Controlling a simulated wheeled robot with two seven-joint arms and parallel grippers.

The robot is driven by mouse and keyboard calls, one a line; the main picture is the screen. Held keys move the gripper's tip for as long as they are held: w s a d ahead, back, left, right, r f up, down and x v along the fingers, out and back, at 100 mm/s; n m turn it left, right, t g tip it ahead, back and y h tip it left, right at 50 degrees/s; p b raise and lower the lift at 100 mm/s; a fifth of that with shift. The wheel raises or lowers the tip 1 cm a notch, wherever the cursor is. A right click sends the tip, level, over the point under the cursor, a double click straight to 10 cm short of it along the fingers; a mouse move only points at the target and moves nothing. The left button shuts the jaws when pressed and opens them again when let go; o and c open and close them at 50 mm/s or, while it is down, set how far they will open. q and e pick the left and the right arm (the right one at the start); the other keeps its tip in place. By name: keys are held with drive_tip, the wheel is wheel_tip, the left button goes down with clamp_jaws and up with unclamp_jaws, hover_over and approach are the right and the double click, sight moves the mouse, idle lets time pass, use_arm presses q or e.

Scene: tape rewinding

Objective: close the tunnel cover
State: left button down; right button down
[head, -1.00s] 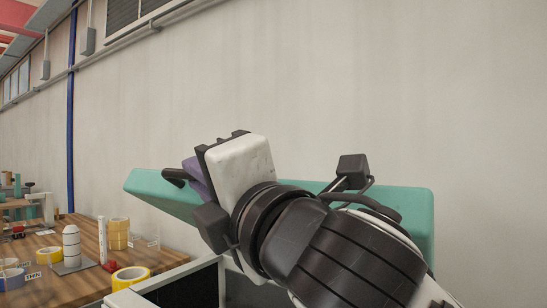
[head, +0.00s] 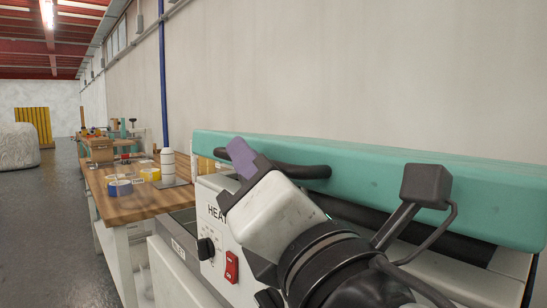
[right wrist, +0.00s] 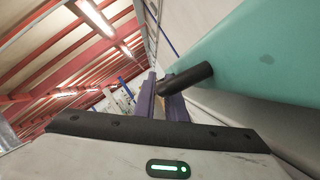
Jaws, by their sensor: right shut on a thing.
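The tunnel cover (head: 400,188) is a long teal lid along the top of a white machine, against the wall. A black bar handle (head: 300,170) sticks out from its front. Dark parts and a gap show between the cover's lower edge and the machine top. My right gripper (head: 241,157), with purple fingers, is shut on the handle near the cover's left end. In the right wrist view the handle (right wrist: 188,79) lies between the purple fingers, with the teal cover (right wrist: 262,55) at right. My arm hides part of the machine. My left gripper is out of view.
The machine front has a black knob (head: 206,249) and a red switch (head: 231,267). A wooden table (head: 130,203) to the left holds tape rolls (head: 120,187) and a white stacked cylinder (head: 168,166). The grey floor (head: 50,220) at far left is open.

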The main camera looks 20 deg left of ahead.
sight(347, 160)
drive_tip(key=c, duration=2.1)
unclamp_jaws()
drive_tip(key=shift+d, duration=0.1)
drive_tip(key=v, duration=1)
drive_tip(key=shift+s, duration=0.1)
drive_tip(key=shift+d, duration=0.1)
